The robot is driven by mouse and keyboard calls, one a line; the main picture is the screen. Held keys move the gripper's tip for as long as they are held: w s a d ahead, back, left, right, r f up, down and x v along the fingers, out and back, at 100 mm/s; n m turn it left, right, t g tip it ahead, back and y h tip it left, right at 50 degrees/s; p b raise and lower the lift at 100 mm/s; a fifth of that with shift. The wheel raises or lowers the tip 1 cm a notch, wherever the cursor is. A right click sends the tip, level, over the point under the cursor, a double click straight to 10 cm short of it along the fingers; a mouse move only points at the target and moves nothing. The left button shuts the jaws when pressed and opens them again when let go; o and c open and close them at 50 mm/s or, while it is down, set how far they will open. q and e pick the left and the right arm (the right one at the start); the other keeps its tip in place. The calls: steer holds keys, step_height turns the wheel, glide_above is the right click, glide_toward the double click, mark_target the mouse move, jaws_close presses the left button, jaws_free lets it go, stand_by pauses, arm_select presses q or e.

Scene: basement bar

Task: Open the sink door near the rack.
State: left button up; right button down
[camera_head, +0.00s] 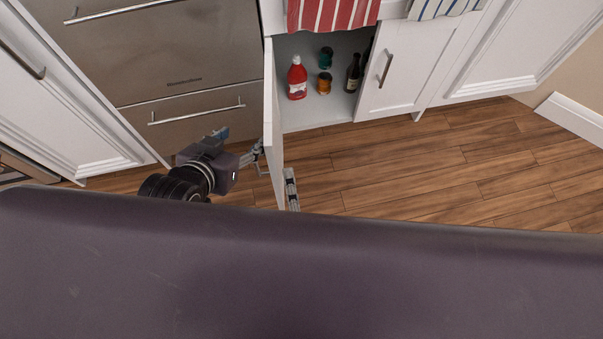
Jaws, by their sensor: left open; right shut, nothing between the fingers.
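The sink cabinet's left door (271,120) stands swung open toward me, seen nearly edge-on. The right door (395,68) with its bar handle (386,69) is closed. My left gripper (259,156) is open beside the outer face of the left door; I cannot tell whether it touches it. My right gripper (291,190) is shut and empty, on the inner side of that door near its free edge. Most of the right arm is hidden behind my dark body in the foreground. I see no rack.
Inside the cabinet stand a red bottle (297,78), an amber jar (324,83), a teal jar (326,57) and a dark bottle (353,73). A striped red towel (332,14) hangs above. Steel drawers (190,60) are at left. Wood floor (450,165) is clear at right.

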steer(key=shift+a, duration=0.25)
steer(key=shift+s, duration=0.15)
steer(key=v, duration=0.8)
stand_by(0.4)
